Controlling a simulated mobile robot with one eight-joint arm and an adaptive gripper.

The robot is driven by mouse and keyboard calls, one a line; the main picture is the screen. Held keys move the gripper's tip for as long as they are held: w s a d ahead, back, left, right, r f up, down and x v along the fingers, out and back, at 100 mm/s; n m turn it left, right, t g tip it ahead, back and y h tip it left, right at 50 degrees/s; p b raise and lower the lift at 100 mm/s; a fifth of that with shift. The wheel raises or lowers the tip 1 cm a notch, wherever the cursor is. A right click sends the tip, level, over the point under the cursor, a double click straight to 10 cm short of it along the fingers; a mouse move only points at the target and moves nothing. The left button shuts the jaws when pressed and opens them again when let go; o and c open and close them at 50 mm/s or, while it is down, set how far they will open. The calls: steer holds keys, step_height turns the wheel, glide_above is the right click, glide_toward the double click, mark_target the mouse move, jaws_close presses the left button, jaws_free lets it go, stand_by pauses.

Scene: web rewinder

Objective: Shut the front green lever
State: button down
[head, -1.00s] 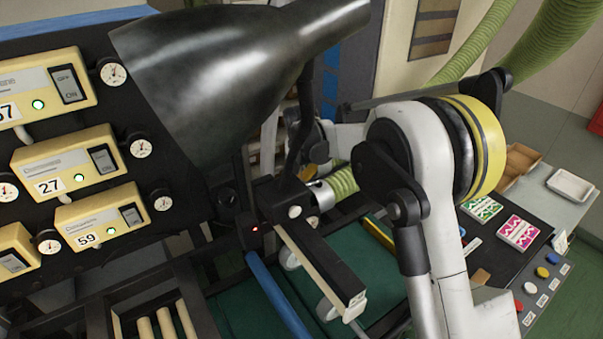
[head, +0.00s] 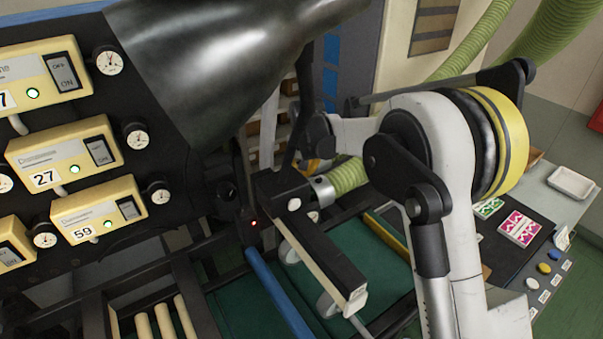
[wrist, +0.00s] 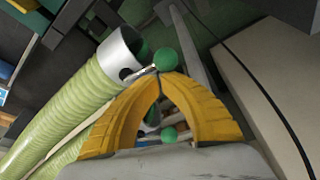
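Two green ball knobs show in the wrist view. One green lever knob (wrist: 166,60) is just past my fingertips, with a thin pale rod to its left. The other green knob (wrist: 169,135) shows through the gap between my fingers, closer to the palm. I cannot tell which one is the front lever. My gripper (wrist: 159,78) has yellow fingers that arch together, and their tips meet just below the upper knob. I see nothing held between them. In the head view the levers cannot be made out, and my gripper is mostly hidden behind dark machine parts.
A ribbed green hose (wrist: 65,115) with a metal collar (wrist: 121,52) lies close to the left of my fingers. A beige panel (wrist: 262,85) is on the right.

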mark_target(310, 179)
steer(key=shift+s, duration=0.1)
steer(key=s+n+b, duration=0.1)
steer(key=n, duration=0.1)
steer(key=s+d+n+g+y+b, duration=0.1)
steer(key=n+b, duration=0.1)
steer(key=n, duration=0.1)
steer(key=d+n+y+b, duration=0.1)
steer(key=n+b, duration=0.1)
steer(key=n, duration=0.1)
steer(key=shift+s+d+f, duration=0.1)
steer(key=shift+s+d, duration=0.1)
steer(key=shift+s, duration=0.2)
steer(key=d+n+g, duration=0.1)
steer(key=n, duration=0.1)
steer(key=d+n+g+y+b, duration=0.1)
steer(key=n, duration=0.1)
steer(key=d+n+b, duration=0.1)
steer(key=n, duration=0.2)
steer(key=shift+s+d+g, duration=0.15)
steer(key=shift+s+g, duration=0.25)
steer(key=shift+d, duration=0.2)
steer(key=shift+d+b, duration=0.2)
steer(key=shift+b, duration=0.1)
